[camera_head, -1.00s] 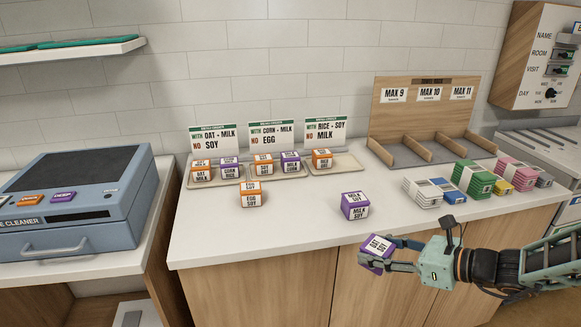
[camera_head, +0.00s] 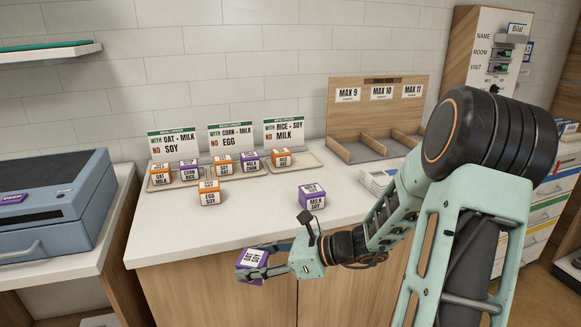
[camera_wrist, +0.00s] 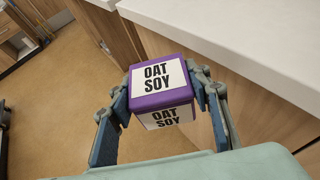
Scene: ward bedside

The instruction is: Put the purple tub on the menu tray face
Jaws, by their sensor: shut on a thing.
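My gripper (camera_head: 266,261) is shut on a purple tub (camera_head: 251,258) with white labels. In the wrist view the tub (camera_wrist: 161,82) reads "OAT SOY" and sits between both fingers. It is held in front of the counter's front edge, off the counter top. Three shallow trays stand at the wall under menu cards. The left card (camera_head: 174,147) reads with oat + milk, no soy. The middle card (camera_head: 235,137) reads with corn + milk, no egg. The right card (camera_head: 284,133) reads with rice + soy, no milk; its tray (camera_head: 311,161) holds an orange tub (camera_head: 281,158) and has bare room at right.
An orange "EGG SOY" tub (camera_head: 209,193) and a purple "MILK SOY" tub (camera_head: 312,197) stand loose on the counter (camera_head: 250,212). The left and middle trays each hold an orange and a purple tub. A wooden divided rack (camera_head: 378,117) stands at right. A blue machine (camera_head: 60,205) is at left.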

